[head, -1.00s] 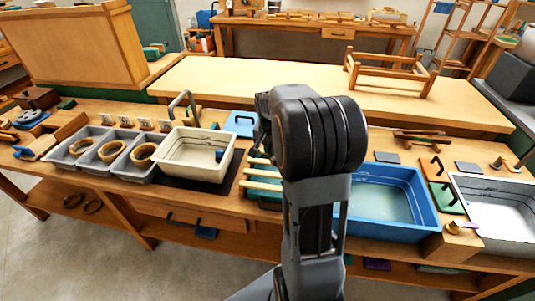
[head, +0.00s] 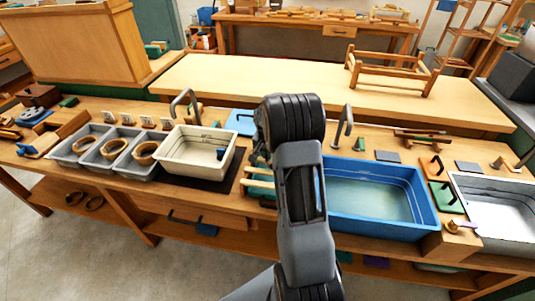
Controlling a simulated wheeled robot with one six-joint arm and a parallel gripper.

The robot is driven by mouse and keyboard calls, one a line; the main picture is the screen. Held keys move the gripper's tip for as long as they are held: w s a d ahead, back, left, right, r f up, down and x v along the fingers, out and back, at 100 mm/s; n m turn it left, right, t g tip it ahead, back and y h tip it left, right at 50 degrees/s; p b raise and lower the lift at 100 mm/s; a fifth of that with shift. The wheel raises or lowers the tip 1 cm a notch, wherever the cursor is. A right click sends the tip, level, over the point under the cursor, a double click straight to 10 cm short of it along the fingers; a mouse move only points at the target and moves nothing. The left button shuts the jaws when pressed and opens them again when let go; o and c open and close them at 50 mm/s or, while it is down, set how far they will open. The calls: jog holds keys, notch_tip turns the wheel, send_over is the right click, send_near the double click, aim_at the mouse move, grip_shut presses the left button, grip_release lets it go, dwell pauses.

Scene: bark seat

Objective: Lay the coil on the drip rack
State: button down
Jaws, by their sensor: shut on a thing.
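Pale wooden bars that look like the drip rack (head: 258,184) lie over a green surface between the cream basin and the blue basin; my arm covers their right part. Tan ring-shaped coils (head: 114,149) lie in the grey trays (head: 67,157) at the left, and another coil (head: 145,153) lies in the right-hand tray. My dark arm rises through the middle of the head view. My gripper's fingers are hidden behind the arm, so I see neither them nor anything between them.
The cream basin (head: 168,152) stands left of the rack. A blue basin of water (head: 432,226) stands right of my arm, with a grey metal basin (head: 459,189) beyond it. Two grey taps (head: 347,125) stand behind the basins. The raised rear table (head: 230,83) is mostly bare.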

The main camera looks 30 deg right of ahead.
jog(key=shift+f, duration=0.15)
jog(key=c, duration=1.2)
grip_release()
notch_tip(320, 180, up, 12)
jog(key=a, duration=0.1)
jog(key=s+a+r+n+t, duration=0.1)
jog(key=s+a+r+n, duration=0.35)
jog(key=s+a, duration=0.55)
jog(key=shift+s+a+f+n+t+y, duration=0.25)
jog(key=shift+s+a+n, duration=0.7)
jog(key=shift+s+a, duration=0.85)
jog(key=shift+s+a+f+n+t+y, duration=0.15)
jog(key=shift+s+a+f+n+t, duration=0.15)
jog(key=shift+s+a+n, duration=1.1)
jog(key=shift+s+a+f+n+t+y, duration=0.25)
jog(key=shift+s+a+n, duration=0.25)
jog(key=shift+s+a, duration=1.7)
jog(key=shift+s+d, duration=0.25)
jog(key=shift+s, duration=0.05)
